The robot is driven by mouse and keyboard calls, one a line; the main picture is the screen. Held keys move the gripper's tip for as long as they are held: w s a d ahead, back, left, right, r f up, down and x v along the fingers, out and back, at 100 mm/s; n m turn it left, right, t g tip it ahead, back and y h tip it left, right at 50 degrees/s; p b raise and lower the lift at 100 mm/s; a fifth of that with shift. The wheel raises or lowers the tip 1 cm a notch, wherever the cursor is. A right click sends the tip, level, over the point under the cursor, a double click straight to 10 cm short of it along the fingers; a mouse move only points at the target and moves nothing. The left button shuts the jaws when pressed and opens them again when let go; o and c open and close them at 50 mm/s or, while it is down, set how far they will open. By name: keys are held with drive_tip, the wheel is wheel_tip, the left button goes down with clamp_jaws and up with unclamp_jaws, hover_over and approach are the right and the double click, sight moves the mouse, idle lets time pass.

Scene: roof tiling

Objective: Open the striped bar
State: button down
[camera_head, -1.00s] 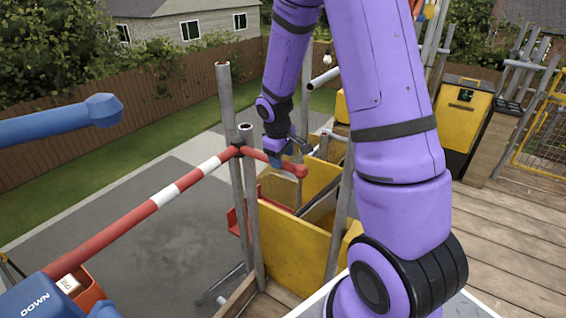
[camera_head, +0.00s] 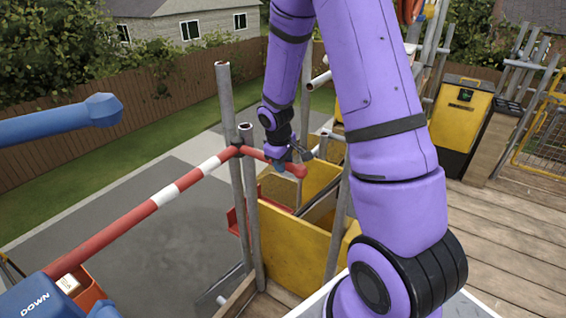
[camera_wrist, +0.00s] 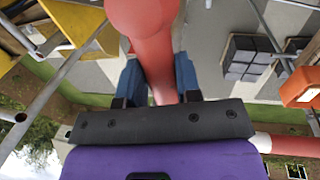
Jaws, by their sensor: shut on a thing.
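The striped bar (camera_head: 167,194) is red and white and runs from the lower left up to a clamp on an upright grey pole. Past the pole a red end piece (camera_head: 297,169) with a rounded knob sticks out to the right. My gripper (camera_head: 281,160) reaches down from my purple arm onto this red end piece. In the wrist view my gripper's blue fingers (camera_wrist: 160,85) sit on both sides of the red piece, shut on it, and the round red knob (camera_wrist: 140,15) lies just beyond. The contact is partly hidden in the head view.
Grey scaffold poles (camera_head: 228,110) stand beside the clamp. A yellow panel box (camera_head: 290,245) is below my gripper. A blue lever (camera_head: 70,118) and a red box (camera_head: 85,287) are at the left. Wooden decking (camera_head: 510,235) is clear at the right.

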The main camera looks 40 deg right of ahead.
drive_tip(key=shift+a, duration=0.15)
drive_tip(key=shift+s+a+m, duration=0.15)
drive_tip(key=shift+a+m, duration=0.15)
drive_tip(key=shift+a, duration=0.15)
drive_tip(key=w+a+m+g, duration=0.1)
drive_tip(key=w+a+m, duration=0.1)
drive_tip(key=a+m, duration=0.3)
drive_tip(key=w+a+m+g, duration=0.1)
drive_tip(key=a+m, duration=0.5)
drive_tip(key=a, duration=0.6)
drive_tip(key=shift+w, duration=0.45)
